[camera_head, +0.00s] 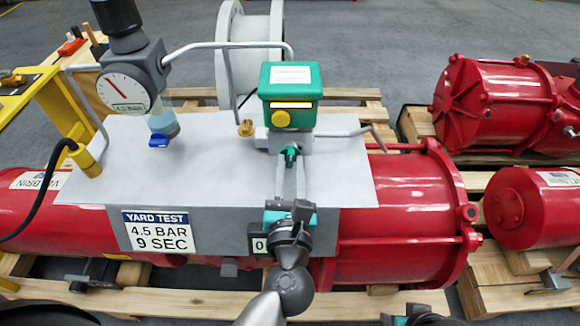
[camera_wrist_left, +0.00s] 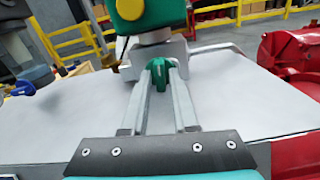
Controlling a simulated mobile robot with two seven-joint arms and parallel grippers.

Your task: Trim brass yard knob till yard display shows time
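The small brass knob (camera_head: 245,128) sits at the left foot of the green-topped actuator unit (camera_head: 291,82); it also shows in the left wrist view (camera_wrist_left: 115,66). My left gripper (camera_head: 290,160) reaches over the grey plate to the right of the brass knob, apart from it. Its fingers (camera_wrist_left: 160,85) are closed against the sides of a small green handle (camera_wrist_left: 160,72) under the unit. A dark display (camera_head: 258,246) beside the yard test sign (camera_head: 158,231) shows a "0"; the rest is hidden behind my left gripper. My right gripper (camera_head: 420,318) is partly in view at the bottom edge.
The sign reads 4.5 BAR, 9 SEC. A grey gauge (camera_head: 127,88) with a blue tap (camera_head: 158,140) stands left on the plate (camera_head: 220,165). A bent metal pipe (camera_head: 235,46) arches toward the unit. Red cylinders (camera_head: 497,103) on pallets stand right.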

